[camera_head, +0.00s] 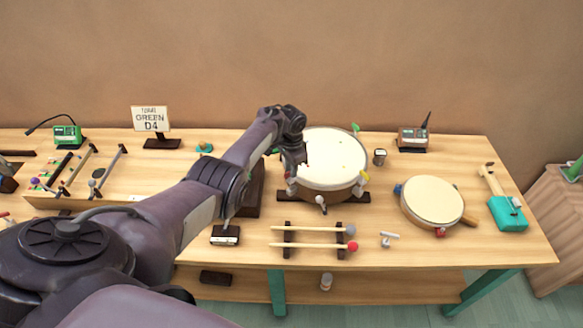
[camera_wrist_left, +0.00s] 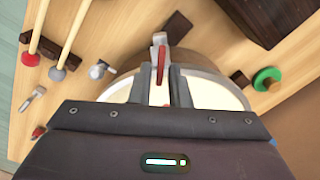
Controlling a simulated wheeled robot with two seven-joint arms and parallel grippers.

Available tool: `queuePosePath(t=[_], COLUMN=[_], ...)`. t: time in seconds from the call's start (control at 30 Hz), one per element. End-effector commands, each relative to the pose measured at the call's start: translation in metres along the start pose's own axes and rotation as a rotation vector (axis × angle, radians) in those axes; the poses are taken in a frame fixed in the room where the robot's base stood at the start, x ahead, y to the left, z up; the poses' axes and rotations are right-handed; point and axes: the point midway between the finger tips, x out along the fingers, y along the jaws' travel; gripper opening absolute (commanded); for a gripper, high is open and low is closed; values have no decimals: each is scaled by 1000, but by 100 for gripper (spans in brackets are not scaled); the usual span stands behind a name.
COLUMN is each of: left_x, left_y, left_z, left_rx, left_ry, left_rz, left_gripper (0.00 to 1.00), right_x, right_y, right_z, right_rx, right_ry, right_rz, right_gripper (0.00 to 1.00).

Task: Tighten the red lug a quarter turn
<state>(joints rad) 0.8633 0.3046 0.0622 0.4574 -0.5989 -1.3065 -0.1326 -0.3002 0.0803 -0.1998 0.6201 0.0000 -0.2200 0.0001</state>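The drum (camera_head: 333,160) with a cream head sits on dark feet near the middle of the table, with coloured lugs around its rim. My left gripper (camera_head: 297,158) is over its left edge, pointing down. In the left wrist view, the red lug (camera_wrist_left: 160,65) with metal parts lies between the two dark fingers of my left gripper (camera_wrist_left: 158,78). A gap shows between the fingers, and I cannot tell whether they press on the lug. My arm and gripper hide part of the drum's left side in the head view. My right gripper is not in view.
Two mallets (camera_head: 310,245) lie on a rack in front of the drum, and a small metal T-shaped key (camera_head: 386,240) lies to their right. A tambourine-like drum (camera_head: 432,201) is at the right. A sign (camera_head: 151,119) reads GREEN D4.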

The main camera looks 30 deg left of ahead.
Motion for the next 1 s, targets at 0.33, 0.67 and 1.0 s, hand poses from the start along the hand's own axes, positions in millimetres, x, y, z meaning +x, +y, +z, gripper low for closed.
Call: queuePosePath(t=[0.33,0.67,1.0], left_x=[-1,-44,-77], left_y=[0,0,0], left_z=[0,-1,0], left_rx=[-1,-1,-1], left_ry=[0,3,0], left_rz=[0,0,0], left_gripper=[28,28,28], right_x=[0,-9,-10], right_y=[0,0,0], right_z=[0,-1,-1], right_rx=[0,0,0], right_ry=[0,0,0], right_rz=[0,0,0], right_gripper=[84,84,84])
